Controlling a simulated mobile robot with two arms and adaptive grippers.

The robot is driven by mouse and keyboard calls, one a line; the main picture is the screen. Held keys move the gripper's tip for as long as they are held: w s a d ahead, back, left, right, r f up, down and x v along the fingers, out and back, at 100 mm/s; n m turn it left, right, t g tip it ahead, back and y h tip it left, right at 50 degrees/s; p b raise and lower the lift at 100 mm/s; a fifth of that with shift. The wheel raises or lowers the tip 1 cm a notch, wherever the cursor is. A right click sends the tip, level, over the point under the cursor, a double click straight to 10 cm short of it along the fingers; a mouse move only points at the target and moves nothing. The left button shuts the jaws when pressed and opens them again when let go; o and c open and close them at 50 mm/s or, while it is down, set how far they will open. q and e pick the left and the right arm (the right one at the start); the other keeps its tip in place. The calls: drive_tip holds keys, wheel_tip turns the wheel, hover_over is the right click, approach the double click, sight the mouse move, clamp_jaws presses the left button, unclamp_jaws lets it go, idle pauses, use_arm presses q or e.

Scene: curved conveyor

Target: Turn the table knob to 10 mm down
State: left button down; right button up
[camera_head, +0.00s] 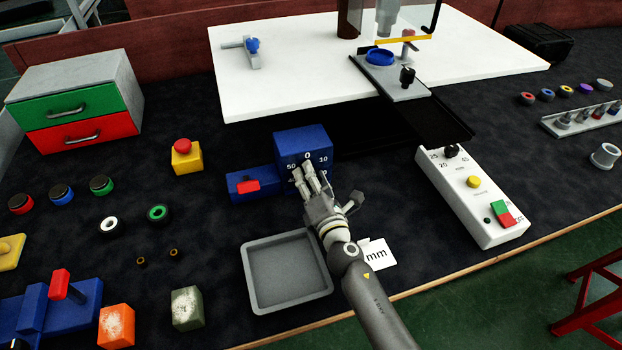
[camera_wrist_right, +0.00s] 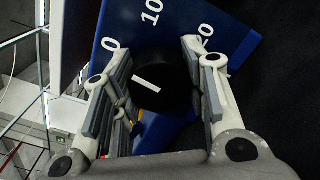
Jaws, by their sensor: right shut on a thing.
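The blue dial box (camera_head: 303,143) stands on the dark table in the head view, with white numbers 0, 10 and 50 on its face. In the wrist view the box face (camera_wrist_right: 222,26) shows 0, 10 and 20. The black round knob (camera_wrist_right: 165,82) has a white line pointing roughly toward the 0. My right gripper (camera_head: 310,170) reaches the box face and hides the knob in the head view. In the wrist view my right gripper (camera_wrist_right: 160,90) has a finger on each side of the knob, shut on it. My left gripper is not in view.
A blue block with a red lever (camera_head: 248,187) adjoins the box on the left. A grey tray (camera_head: 288,301) and a white mm card (camera_head: 377,254) lie in front. A white control panel (camera_head: 476,200) stands to the right, a white board (camera_head: 300,75) behind.

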drive_tip(key=m, duration=0.5)
drive_tip(key=shift+m+b, duration=0.3)
drive_tip(key=shift+m, duration=2.2)
drive_tip(key=o, duration=1)
drive_tip(key=shift+o, duration=0.2)
drive_tip(key=shift+s, duration=0.1)
drive_tip(key=v, duration=1.2)
drive_tip(key=shift+r, duration=0.1)
